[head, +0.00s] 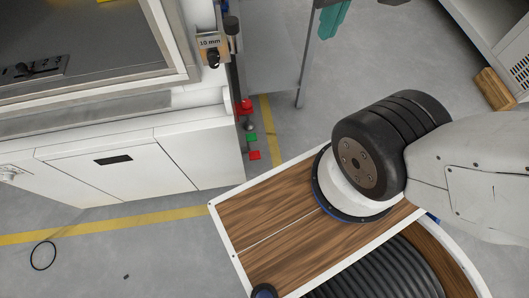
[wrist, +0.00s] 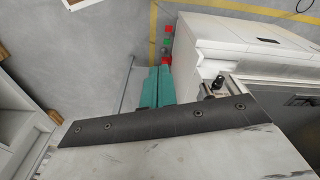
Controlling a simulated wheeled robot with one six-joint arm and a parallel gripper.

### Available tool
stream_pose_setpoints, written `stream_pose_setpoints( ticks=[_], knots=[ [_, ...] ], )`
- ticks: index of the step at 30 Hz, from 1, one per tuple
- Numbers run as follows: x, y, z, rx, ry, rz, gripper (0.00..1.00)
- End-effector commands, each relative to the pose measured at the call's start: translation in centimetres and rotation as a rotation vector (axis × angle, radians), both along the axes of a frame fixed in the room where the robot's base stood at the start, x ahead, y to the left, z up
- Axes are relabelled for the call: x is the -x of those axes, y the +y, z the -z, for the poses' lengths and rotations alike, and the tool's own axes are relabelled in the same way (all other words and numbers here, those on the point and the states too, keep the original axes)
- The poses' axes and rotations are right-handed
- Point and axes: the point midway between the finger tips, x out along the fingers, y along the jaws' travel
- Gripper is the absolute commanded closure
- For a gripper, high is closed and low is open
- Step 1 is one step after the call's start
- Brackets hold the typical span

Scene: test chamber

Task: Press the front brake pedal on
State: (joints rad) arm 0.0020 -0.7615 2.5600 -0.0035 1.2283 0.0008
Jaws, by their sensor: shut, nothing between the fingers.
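Small red and green pedal-like blocks stand low by the end of a white cabinet. In the head view there is a red one (head: 254,155) nearest, a green one (head: 251,137) behind it, and a larger red part (head: 244,106) further back. The wrist view shows a red block (wrist: 169,29), a green one (wrist: 164,42) and another red one (wrist: 166,61). I cannot tell from markings which is the front brake pedal. My gripper (wrist: 158,70) has teal fingers, shut and empty, pointing toward the blocks and apart from them. In the head view its teal part (head: 332,18) is cut by the top edge.
The white cabinet (head: 120,165) carries a framed dark panel. A "10 mm" label (head: 209,43) and a dark knob sit at its corner. Yellow lines (head: 110,227) mark the grey floor. A wooden block (head: 494,89) lies at right. Floor before the cabinet is mostly clear.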

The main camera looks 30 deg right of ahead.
Motion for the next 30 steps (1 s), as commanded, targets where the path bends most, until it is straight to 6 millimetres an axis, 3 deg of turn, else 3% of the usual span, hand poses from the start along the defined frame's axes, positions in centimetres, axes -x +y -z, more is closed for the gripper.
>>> stream_pose_setpoints(
  ticks=[8, 14, 23, 30],
  knots=[
    [-0.1, 0.0, 0.1, 0.000, 0.006, 0.000, 1.00],
    [-1.3, 0.2, 1.9, -0.001, 0.114, 0.000, 1.00],
    [-7.4, 0.6, 7.3, -0.023, 0.368, -0.022, 1.00],
    [-13.0, 1.1, 13.6, -0.057, 0.493, -0.086, 1.00]
  ],
)
